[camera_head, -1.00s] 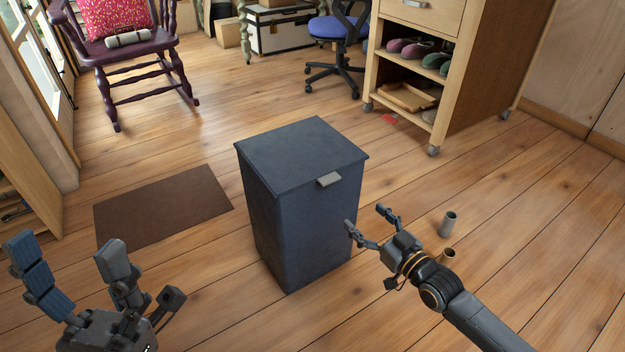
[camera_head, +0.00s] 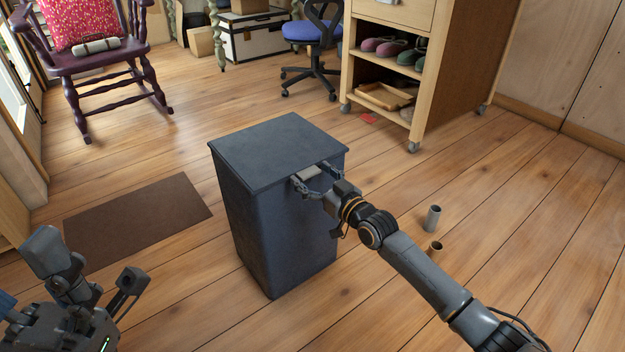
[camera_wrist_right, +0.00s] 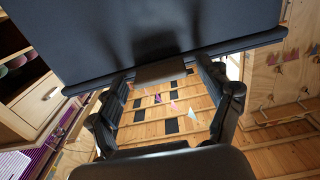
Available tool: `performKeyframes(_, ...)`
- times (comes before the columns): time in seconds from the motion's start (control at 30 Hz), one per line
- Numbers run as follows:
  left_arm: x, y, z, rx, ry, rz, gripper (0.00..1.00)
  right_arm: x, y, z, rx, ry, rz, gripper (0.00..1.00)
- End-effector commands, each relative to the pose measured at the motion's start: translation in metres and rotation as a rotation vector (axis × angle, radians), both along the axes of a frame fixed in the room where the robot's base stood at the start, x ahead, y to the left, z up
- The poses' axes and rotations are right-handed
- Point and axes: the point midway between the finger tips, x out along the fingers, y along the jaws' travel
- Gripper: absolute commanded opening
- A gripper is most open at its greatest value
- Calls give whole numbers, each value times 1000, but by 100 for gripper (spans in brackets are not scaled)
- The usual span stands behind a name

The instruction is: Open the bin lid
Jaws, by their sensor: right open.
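The dark blue-grey bin (camera_head: 280,225) stands upright on the floor with its flat lid (camera_head: 278,145) closed. A small light grey tab handle (camera_head: 307,173) sticks out from the lid's front edge. My right gripper (camera_head: 312,178) is open at the handle, with one finger on either side of it. In the right wrist view, the handle (camera_wrist_right: 160,73) lies between the spread fingertips of my right gripper (camera_wrist_right: 162,85); I cannot tell if they touch it. My left gripper (camera_head: 100,270) is at the lower left, away from the bin, with its fingers spread.
A brown mat (camera_head: 138,217) lies left of the bin. Two small cups (camera_head: 433,218) stand on the floor to the right. A wheeled wooden cabinet (camera_head: 440,90), an office chair (camera_head: 312,50) and a rocking chair (camera_head: 95,65) stand behind. Floor around the bin is mostly clear.

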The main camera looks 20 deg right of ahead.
Motion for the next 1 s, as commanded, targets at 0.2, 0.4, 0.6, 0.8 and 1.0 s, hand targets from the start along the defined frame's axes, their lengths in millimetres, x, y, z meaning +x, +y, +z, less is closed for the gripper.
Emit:
performKeyframes(0.2, 0, 0, 1, 0, -3, 0, 75, 2, 1, 0, 1, 1, 0, 79)
performKeyframes(0.4, 0, 0, 1, 0, -3, 0, 75, 2, 1, 0, 1, 1, 0, 55)
performKeyframes(0.6, 0, 0, 1, 0, -3, 0, 75, 2, 1, 0, 1, 1, 0, 14)
performKeyframes(0.8, 0, 0, 2, 0, -3, 0, 75, 2, 1, 0, 1, 1, 0, 0)
performKeyframes(1.0, -2, 1, 5, -4, -7, -1, 75, 2, 1, 4, -3, 8, 0, 0)
